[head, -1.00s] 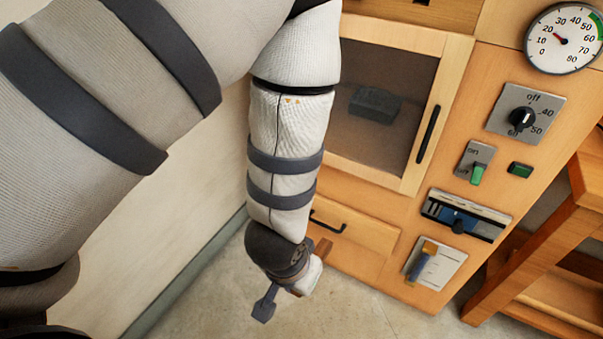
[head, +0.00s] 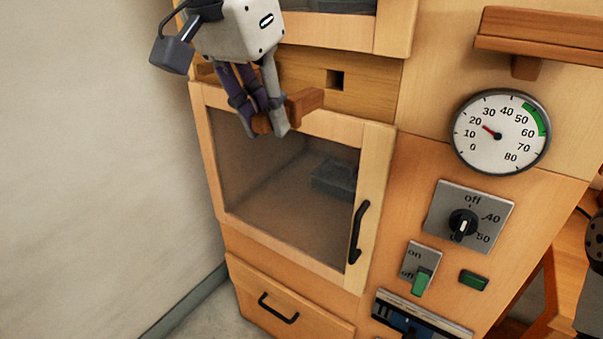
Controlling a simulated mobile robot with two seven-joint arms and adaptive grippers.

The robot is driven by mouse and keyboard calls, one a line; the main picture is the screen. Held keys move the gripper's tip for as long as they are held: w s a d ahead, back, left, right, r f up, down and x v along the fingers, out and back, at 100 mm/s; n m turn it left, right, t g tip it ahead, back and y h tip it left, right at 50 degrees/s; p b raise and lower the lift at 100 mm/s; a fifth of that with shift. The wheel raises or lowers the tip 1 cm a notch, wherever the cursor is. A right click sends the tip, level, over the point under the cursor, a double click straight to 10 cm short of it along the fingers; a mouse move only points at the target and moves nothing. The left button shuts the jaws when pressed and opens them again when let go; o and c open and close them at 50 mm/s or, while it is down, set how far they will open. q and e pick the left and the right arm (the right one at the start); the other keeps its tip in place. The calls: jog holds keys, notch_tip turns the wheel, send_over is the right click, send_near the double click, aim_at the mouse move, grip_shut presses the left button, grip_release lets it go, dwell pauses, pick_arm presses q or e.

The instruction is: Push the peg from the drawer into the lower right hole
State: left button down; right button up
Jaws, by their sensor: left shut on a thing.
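My left gripper (head: 268,122) is at the top of the head view, shut on a reddish-brown wooden peg (head: 306,102). The peg points to the right, and part of it is hidden by the fingers. A dark square hole (head: 336,80) is in the wooden strip between the two glazed doors. It is just above and right of the peg's free end, and the peg is outside it. The strip's left part is largely hidden behind the gripper. The drawer (head: 318,325) with a black handle is at the bottom; its inside does not show. My right gripper's fingers are not seen.
Below the strip is a shut glazed door (head: 376,190) with a black handle and a dark block (head: 334,180) behind it. To the right are a gauge (head: 500,133), a rotary knob (head: 463,224) and a green switch (head: 422,281). A wooden shelf (head: 545,35) juts out at upper right.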

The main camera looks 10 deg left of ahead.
aim_at(304, 91)
pick_arm(q)
jog(key=shift+w+a+r, duration=0.1)
jog(key=shift+a+r, duration=0.1)
jog(key=shift+r, duration=0.15)
jog(key=shift+w, duration=0.15)
jog(key=shift+w+d, duration=0.25)
jog(key=shift+w, duration=0.5)
jog(key=shift+w+d, duration=0.3)
jog(key=shift+w, duration=0.45)
jog(key=shift+w+d, duration=0.25)
jog(key=shift+w, duration=0.5)
jog(key=shift+w, duration=0.1)
jog(key=shift+w+d, duration=0.1)
jog(key=shift+w, duration=0.1)
jog(key=shift+w+d+b, duration=0.2)
jog(key=shift+w, duration=0.35)
jog(key=shift+w+d+b, duration=0.15)
jog(key=shift+w+d, duration=0.05)
jog(key=shift+w, duration=0.35)
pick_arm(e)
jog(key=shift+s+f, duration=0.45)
pick_arm(q)
jog(key=shift+w, duration=0.1)
jog(key=shift+w+d, duration=0.1)
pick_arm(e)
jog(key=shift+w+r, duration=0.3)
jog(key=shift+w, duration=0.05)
